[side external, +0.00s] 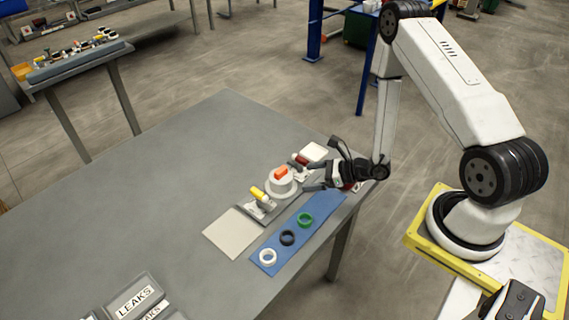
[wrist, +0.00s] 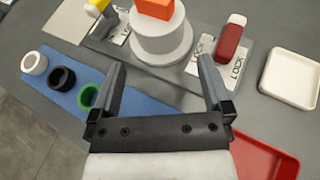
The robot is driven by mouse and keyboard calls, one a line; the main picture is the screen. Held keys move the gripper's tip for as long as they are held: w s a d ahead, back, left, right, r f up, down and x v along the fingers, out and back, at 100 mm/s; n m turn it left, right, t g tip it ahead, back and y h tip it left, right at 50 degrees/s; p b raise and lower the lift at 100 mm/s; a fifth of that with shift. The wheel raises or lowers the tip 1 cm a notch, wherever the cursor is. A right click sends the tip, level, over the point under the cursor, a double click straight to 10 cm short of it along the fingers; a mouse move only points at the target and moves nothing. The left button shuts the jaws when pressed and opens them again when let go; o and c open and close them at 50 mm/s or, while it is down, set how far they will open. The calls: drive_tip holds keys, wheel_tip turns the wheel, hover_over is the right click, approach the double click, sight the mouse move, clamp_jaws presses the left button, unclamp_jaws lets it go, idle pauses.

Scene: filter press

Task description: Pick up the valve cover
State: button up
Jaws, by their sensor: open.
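The valve cover appears to be the white stepped round piece (side external: 281,186) with an orange block (side external: 281,173) on top. It sits on a grey plate on the table, and in the wrist view the round piece (wrist: 160,45) is just beyond my fingertips. My gripper (side external: 312,179) is open and empty, to the right of the round piece in the side view. In the wrist view my gripper (wrist: 162,66) has its fingers spread, pointing toward the white piece. The orange block (wrist: 154,8) is cut off by the top edge there.
A yellow handle (side external: 259,193) and a red handle (wrist: 229,42) flank the round piece, with LOCK labels. A blue mat (side external: 273,243) holds white, black and green rings. A white tray (wrist: 290,78) and a red tray (wrist: 262,158) lie right.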

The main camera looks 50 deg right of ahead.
sight(286, 180)
drive_tip(key=shift+w, duration=0.1)
drive_tip(key=shift+x, duration=1.25)
drive_tip(key=shift+x, duration=2.6)
drive_tip(key=shift+a, duration=0.1)
drive_tip(key=c, duration=1)
